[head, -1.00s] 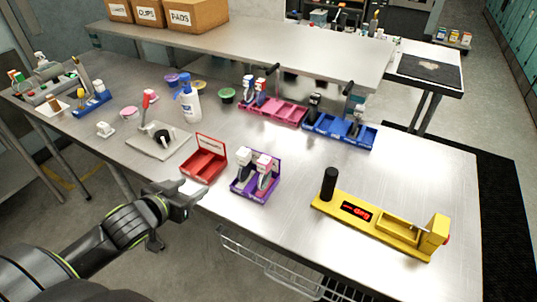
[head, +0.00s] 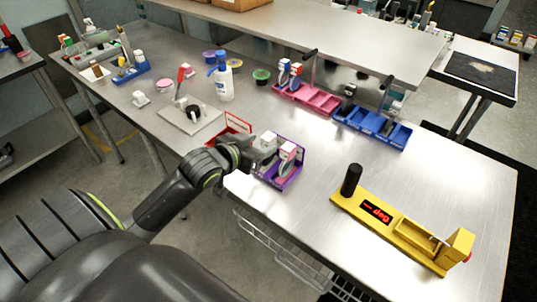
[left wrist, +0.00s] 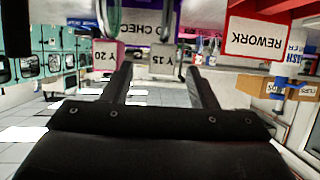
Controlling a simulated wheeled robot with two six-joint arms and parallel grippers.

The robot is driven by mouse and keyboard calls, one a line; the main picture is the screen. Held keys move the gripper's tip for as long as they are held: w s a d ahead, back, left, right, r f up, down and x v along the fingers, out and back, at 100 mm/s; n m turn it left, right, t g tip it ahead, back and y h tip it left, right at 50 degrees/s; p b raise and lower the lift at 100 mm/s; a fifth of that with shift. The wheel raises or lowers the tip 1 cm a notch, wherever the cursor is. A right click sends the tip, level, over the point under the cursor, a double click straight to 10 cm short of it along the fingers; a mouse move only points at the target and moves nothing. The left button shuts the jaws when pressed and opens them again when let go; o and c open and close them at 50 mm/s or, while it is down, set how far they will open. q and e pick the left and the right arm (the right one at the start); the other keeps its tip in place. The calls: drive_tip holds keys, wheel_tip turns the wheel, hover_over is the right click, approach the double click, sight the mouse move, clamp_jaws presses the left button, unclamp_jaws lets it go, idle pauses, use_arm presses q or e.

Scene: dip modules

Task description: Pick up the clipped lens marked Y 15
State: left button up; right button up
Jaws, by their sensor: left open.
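The clipped lens marked Y 15 has a white clip, which shows upside down in the left wrist view (left wrist: 163,60) with its label readable. In the head view this white clip (head: 267,141) stands at the left of the purple tray (head: 287,184). A pink clip (head: 289,149), whose label seems to read Y 20 in the left wrist view (left wrist: 104,55), stands beside it. My left gripper (left wrist: 158,74) is open, with the white clip lined up between its fingers. In the head view the gripper (head: 247,150) is just left of the white clip and partly hides the tray. Contact cannot be told.
A red tray (head: 238,124) labelled REWORK (left wrist: 258,38) lies close behind my left gripper. A yellow gauge (head: 395,228) stands at the right. Pink (head: 310,98) and blue (head: 375,127) trays stand farther back. The table between them is clear.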

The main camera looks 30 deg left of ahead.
sight(272, 138)
use_arm(q)
drive_tip(key=shift+p+x, duration=0.7)
drive_tip(key=shift+x, duration=2.65)
drive_tip(key=shift+a, duration=0.15)
drive_tip(key=shift+r, duration=0.1)
drive_tip(key=shift+c, duration=0.2)
clamp_jaws()
